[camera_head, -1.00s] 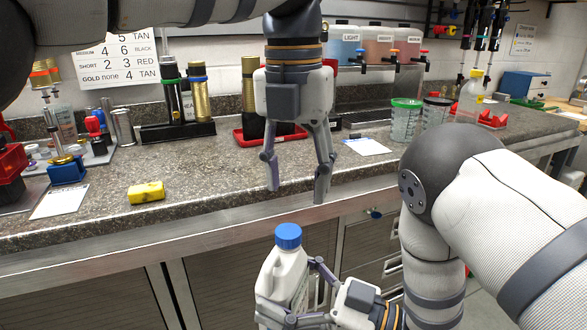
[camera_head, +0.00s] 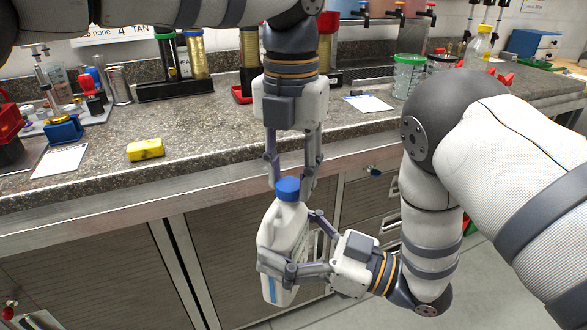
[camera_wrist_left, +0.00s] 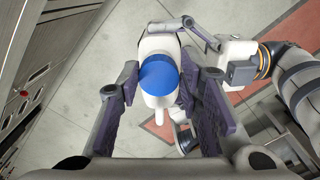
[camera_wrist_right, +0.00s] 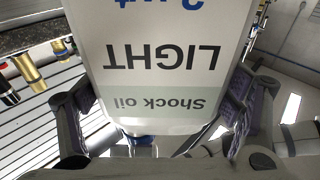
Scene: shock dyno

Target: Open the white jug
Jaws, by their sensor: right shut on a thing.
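The white jug (camera_head: 284,232) with a blue screw cap (camera_head: 287,189) is held upright, slightly tilted, in front of the bench. My right gripper (camera_head: 288,242) is shut on the jug's body from the right. In the right wrist view the jug's label (camera_wrist_right: 160,60) reads "Shock oil LIGHT", upside down. My left gripper (camera_head: 290,179) points down from above, with its fingertips on either side of the cap. The cap is on the jug.
The grey speckled bench top (camera_head: 215,140) lies behind the jug. A yellow block (camera_head: 145,149) lies on it, with a white sheet (camera_head: 60,161) to the left. A green-lidded cup (camera_head: 408,75) stands at the back right. Cabinets (camera_head: 235,255) are close behind the jug.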

